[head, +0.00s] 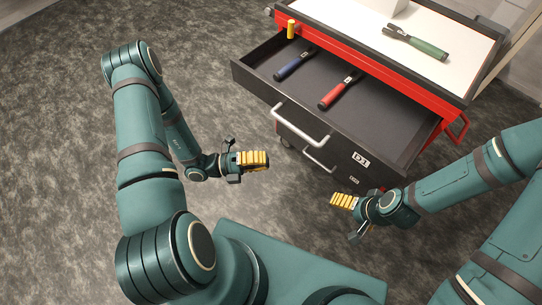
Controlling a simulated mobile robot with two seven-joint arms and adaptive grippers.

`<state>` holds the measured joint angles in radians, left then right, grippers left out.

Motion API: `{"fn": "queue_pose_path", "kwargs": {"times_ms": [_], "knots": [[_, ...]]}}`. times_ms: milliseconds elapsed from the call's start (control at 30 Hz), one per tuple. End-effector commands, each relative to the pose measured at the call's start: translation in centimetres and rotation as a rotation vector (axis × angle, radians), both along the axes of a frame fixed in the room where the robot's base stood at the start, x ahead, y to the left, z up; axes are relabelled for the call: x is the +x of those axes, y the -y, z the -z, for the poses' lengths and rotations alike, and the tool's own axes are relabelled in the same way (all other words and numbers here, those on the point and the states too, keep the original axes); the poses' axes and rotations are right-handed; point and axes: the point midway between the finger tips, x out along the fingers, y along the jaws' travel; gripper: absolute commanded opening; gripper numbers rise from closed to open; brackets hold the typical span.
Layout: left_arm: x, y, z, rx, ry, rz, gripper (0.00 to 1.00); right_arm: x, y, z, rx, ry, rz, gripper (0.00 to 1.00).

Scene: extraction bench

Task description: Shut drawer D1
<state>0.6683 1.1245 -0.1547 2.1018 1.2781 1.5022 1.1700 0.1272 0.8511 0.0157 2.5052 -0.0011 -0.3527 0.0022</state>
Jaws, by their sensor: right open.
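Drawer D1 (393,150) of the red and black tool cabinet is pulled out, and its label shows on the dark front. Its pale bar handle (301,128) is on the left part of the front. A blue-handled tool (292,65) and a red-handled tool (338,92) lie inside. My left gripper (262,160) is in front of the drawer, to the left of and below the handle, apart from it; its jaw opening is unclear. My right gripper (335,199) is open and empty, below the drawer front in the picture.
A second handle (319,160) shows on a lower drawer. The cabinet's white top (440,50) carries a green-handled tool (428,46) and a white box (386,5). A yellow cylinder (291,29) stands at the cabinet's left edge. Grey floor (60,130) at left is clear.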

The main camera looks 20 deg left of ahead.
Motion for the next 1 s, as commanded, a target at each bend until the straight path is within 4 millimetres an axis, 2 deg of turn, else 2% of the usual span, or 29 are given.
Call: {"fn": "queue_pose_path", "kwargs": {"times_ms": [400,500,700,1000], "knots": [[3.2,7.5,-1.1,0.001,0.003,0.007,0.00,0.2,0.0,0.8,0.000,0.004,0.001,0.96],[4.8,7.8,-1.3,0.004,0.007,0.005,0.00,0.2,0.0,1.1,-0.001,0.006,0.002,0.96],[6.5,8.4,-1.7,0.004,0.004,0.003,0.00,0.3,0.1,1.4,-0.002,0.007,0.002,0.96],[6.9,8.5,-1.9,0.003,0.003,0.003,0.00,0.3,0.0,1.4,-0.002,0.006,0.003,0.96]]}}
